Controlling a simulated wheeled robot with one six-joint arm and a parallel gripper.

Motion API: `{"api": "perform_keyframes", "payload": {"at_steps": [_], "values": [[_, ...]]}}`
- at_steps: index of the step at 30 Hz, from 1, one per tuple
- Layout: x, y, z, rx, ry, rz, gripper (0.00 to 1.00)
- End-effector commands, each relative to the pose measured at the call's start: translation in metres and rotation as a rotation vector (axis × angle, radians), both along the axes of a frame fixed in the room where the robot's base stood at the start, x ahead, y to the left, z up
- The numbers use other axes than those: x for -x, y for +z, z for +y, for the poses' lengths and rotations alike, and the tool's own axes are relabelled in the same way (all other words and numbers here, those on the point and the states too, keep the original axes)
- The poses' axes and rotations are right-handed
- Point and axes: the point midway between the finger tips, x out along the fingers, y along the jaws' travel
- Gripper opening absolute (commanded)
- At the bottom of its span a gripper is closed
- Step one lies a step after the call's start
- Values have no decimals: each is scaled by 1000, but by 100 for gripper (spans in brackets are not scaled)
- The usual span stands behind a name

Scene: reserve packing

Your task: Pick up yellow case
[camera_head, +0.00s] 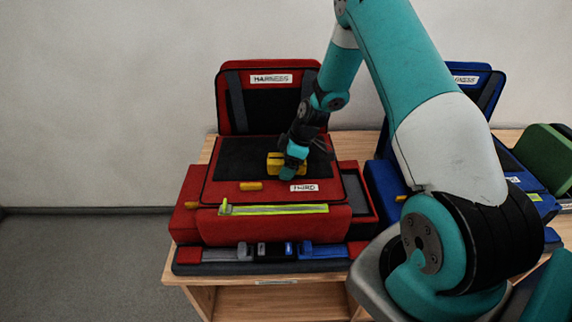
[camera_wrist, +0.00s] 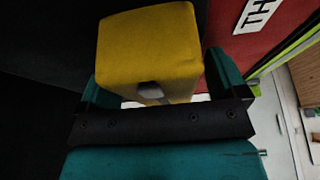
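The yellow case (camera_head: 273,158) is a small block on the black panel of the open red case, near its middle in the head view. In the wrist view the yellow case (camera_wrist: 150,50) fills the space between my two teal fingers, with a small dark grey catch on its near side. My gripper (camera_head: 284,165) points down at the yellow case and hides part of it. In the wrist view my gripper (camera_wrist: 160,78) has one finger on each side of it. The fingers are apart, but I cannot tell whether they press on it.
The open red case (camera_head: 205,190) has a raised lid (camera_head: 225,95) behind and a "THIRD" label (camera_head: 304,188). A small yellow piece (camera_head: 251,186) and a yellow-green strip (camera_head: 275,209) lie nearer the front. A blue case (camera_head: 384,190) and green case (camera_head: 540,160) stand right.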

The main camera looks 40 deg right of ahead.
Motion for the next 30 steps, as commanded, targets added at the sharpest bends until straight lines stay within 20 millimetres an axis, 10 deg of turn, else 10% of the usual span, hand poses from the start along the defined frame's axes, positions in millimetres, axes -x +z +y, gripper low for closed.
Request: {"api": "perform_keyframes", "payload": {"at_steps": [7, 22, 30], "values": [[0, 0, 0, 0, 0, 0, 37], [-1, 15, 0, 1, 1, -3, 37], [-2, 90, -1, 3, 0, -10, 37]]}}
